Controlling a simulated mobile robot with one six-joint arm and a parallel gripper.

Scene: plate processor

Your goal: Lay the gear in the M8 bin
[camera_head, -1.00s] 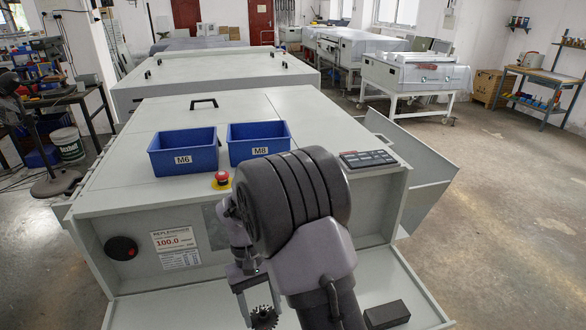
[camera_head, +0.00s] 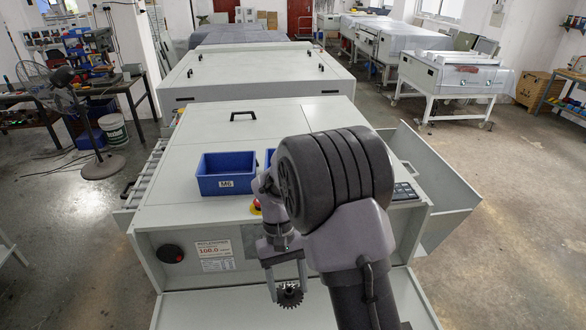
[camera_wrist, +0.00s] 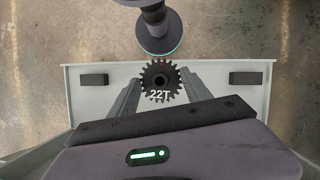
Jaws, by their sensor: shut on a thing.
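A dark toothed gear (camera_head: 290,297) hangs between the fingertips of my gripper (camera_head: 287,283), in front of the machine and above its lower front shelf. My gripper is shut on it. In the wrist view the gear (camera_wrist: 160,82) shows the mark 22T and a round centre hole. The M8 bin (camera_head: 269,153) is a blue box on the machine top. My arm hides most of it, and only a small blue part and no label shows. The blue M6 bin (camera_head: 227,184) stands to its left, with its label in view and no contents visible.
The machine top (camera_head: 170,190) is clear left of the bins. A control panel (camera_head: 403,191) lies at the right. Two dark blocks (camera_wrist: 94,80) (camera_wrist: 247,78) sit on the front shelf.

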